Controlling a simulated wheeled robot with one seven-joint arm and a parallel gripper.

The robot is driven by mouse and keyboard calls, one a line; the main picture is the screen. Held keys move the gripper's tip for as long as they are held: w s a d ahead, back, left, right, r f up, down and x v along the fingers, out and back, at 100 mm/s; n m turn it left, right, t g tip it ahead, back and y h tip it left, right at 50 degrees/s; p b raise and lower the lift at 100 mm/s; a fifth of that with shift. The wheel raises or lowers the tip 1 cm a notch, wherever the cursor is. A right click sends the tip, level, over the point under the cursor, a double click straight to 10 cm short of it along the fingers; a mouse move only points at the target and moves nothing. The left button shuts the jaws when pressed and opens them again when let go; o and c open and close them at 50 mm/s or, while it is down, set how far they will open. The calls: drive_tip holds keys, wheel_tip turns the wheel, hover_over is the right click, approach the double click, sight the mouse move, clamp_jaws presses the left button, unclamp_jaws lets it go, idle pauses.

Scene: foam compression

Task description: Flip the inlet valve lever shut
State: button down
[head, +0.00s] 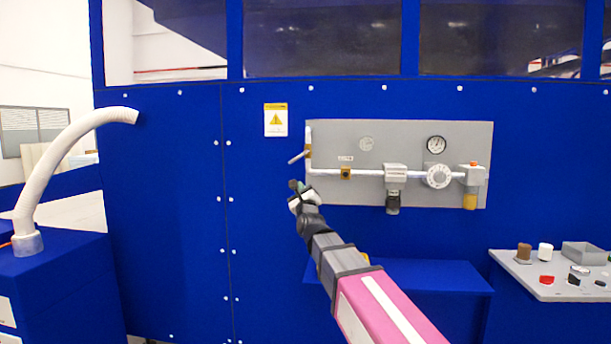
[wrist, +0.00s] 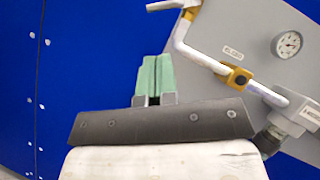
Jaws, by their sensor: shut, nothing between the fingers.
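The inlet valve lever (head: 297,158) is a short pale handle. It sticks out to the left, tilted slightly down, from a brass valve (head: 308,151) on the upright white pipe at the panel's left side. In the wrist view the lever (wrist: 164,5) shows at the top edge, partly cut off, beside the brass valve body (wrist: 190,13). My gripper (head: 295,186) is below the lever in the head view and apart from it. In the wrist view its green fingers (wrist: 154,76) are together with nothing between them, and the lever is above their tips.
The grey panel (head: 400,138) carries a round gauge (head: 437,145), a brass fitting (head: 346,173), a filter unit (head: 394,173) and a white dial (head: 438,176). A yellow warning sign (head: 276,120) is left of it. A side table (head: 540,285) at right holds small parts.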

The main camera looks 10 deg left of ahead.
sight(291, 161)
drive_tip(key=x, duration=1.3)
drive_tip(key=shift+w+a, duration=0.2)
drive_tip(key=shift+w, duration=0.15)
drive_tip(key=shift+a+r+m+t+h, duration=0.15)
drive_tip(key=shift+m+t+h, duration=0.1)
drive_tip(key=shift+m, duration=0.25)
drive_tip(key=shift+a+r+m+t+h, duration=0.15)
drive_tip(key=shift+r+m+h, duration=0.1)
drive_tip(key=shift+m, duration=0.25)
drive_tip(key=shift+a+r+m+t+h, duration=0.25)
drive_tip(key=shift+m+h, duration=0.35)
drive_tip(key=shift+m, duration=0.25)
drive_tip(key=shift+a+r+m+t+h, duration=0.25)
drive_tip(key=shift+m+h, duration=0.35)
drive_tip(key=shift+m, duration=0.25)
drive_tip(key=shift+a+r+m+t+h, duration=0.2)
drive_tip(key=shift+r+m+h, duration=0.25)
drive_tip(key=shift+m+h, duration=0.5)
drive_tip(key=shift+a+r+m+t+h, duration=0.15)
drive_tip(key=shift+r+m+h, duration=0.3)
drive_tip(key=shift+m+h, duration=0.5)
drive_tip(key=shift+d, duration=0.1)
drive_tip(key=shift+y, duration=0.5)
